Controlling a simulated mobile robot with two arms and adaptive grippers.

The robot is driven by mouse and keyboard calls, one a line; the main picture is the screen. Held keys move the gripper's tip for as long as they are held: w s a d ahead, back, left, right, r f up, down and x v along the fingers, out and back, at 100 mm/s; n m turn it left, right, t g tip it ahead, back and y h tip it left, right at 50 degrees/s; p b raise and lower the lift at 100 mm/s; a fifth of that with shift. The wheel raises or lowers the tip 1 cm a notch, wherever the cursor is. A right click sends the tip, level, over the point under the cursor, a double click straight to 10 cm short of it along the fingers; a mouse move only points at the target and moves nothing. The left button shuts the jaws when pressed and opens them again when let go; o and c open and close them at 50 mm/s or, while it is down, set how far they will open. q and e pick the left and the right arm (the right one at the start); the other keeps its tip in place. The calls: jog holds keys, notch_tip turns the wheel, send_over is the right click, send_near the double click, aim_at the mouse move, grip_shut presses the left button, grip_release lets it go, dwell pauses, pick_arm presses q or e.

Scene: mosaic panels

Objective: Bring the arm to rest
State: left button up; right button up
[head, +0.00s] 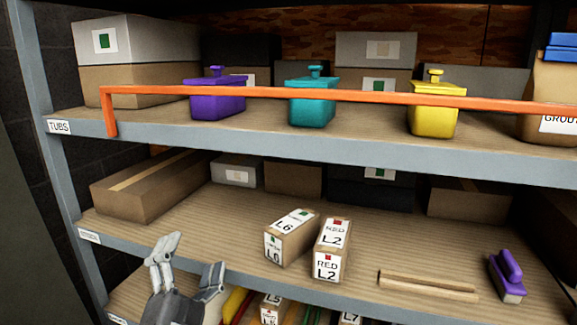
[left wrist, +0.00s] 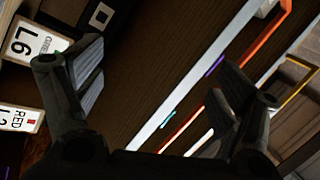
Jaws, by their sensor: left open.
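My left gripper (head: 190,262) is at the lower left of the head view, in front of the middle shelf's front edge. Its two fingers point up and stand apart, with nothing between them. In the left wrist view my left gripper (left wrist: 160,75) shows both fingers spread, with a dark surface and a pale shelf edge beyond the gap. The L6 box (head: 291,237) and the red L2 box (head: 332,250) stand on the middle shelf, to the right of the gripper and apart from it. My right gripper is in neither view.
The middle shelf (head: 210,232) has bare room left of the boxes. Wooden strips (head: 428,286) and a purple-handled tool (head: 507,276) lie to the right. An orange rail (head: 350,95) fronts the upper shelf's coloured tubs. Boxes and coloured rods sit below.

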pick_arm(q)
jog(key=s+a+f+n+g+y, duration=0.1)
jog(key=s+a+f+n+g, duration=0.2)
jog(key=f, duration=0.5)
jog(key=s+a+f+n+g+y, duration=0.2)
jog(key=s+f+n+g, duration=0.15)
jog(key=f, duration=0.35)
jog(key=s+a+f+n+g+y, duration=0.1)
jog(key=s+a+f+n+g, duration=0.15)
jog(key=s+f+g, duration=0.4)
jog(key=s+d+f+n+g+h, duration=0.1)
jog(key=s+d+f+g+h, duration=0.15)
jog(key=s+f, duration=0.4)
jog(key=s+d+f+g+h, duration=0.1)
jog(key=s+d+f+g, duration=0.15)
jog(key=s+f, duration=0.45)
jog(key=s+f+g, duration=0.2)
jog(key=s+f, duration=0.1)
jog(key=f, duration=2.3)
jog(key=s+a+f, duration=0.2)
jog(key=s+f, duration=0.5)
jog(key=s, duration=0.1)
jog(key=s+a+f+g, duration=0.1)
jog(key=s+f, duration=0.7)
jog(key=shift+s+a+f+g+y, duration=0.25)
jog(key=shift+s+a+g+y, duration=0.05)
jog(key=shift+s+a+y, duration=0.05)
